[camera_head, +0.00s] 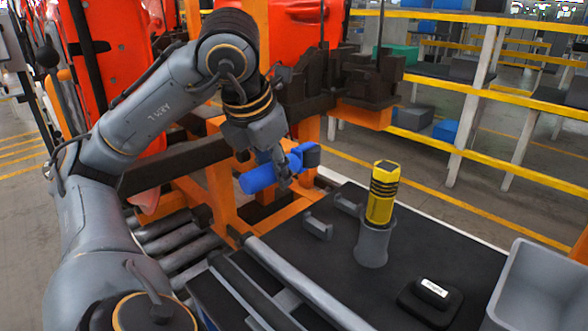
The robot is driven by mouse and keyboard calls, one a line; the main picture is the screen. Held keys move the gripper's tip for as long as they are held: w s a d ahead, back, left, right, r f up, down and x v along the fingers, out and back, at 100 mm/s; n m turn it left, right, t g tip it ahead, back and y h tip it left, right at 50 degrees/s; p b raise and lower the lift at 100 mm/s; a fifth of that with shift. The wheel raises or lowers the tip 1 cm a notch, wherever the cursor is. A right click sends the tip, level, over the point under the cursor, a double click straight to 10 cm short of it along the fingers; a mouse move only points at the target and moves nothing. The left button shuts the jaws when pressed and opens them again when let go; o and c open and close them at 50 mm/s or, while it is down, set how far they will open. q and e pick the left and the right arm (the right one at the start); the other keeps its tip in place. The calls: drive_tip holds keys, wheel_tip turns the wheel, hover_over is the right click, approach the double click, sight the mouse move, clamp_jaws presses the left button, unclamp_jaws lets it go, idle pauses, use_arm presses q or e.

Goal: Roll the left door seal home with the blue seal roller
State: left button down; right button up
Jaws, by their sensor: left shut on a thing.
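My left gripper (282,174) is shut on the blue seal roller (258,179). It holds the roller in the air beside the orange frame, above the far left edge of the dark table. The roller has a blue cylinder at its left end and a dark end piece at its right. A red door (112,62) with black strips hangs at the left, partly behind my left arm. I cannot clearly make out its seal. The roller is apart from this door's visible face. My right gripper is not in view.
The dark table (335,275) carries grey brackets (318,227), a yellow-and-black tool (382,190) in a grey holder (373,245), a black case (430,302) and a grey bin (540,290). Dark clamps on an orange frame (365,114) stand behind. Another red panel (292,22) is beyond.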

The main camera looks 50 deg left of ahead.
sight(242, 185)
use_arm(q)
drive_tip(key=s+b, duration=0.4)
drive_tip(key=s, duration=0.2)
drive_tip(key=shift+f, duration=0.15)
drive_tip(key=shift+s+r, duration=0.2)
drive_tip(key=shift+s, duration=0.15)
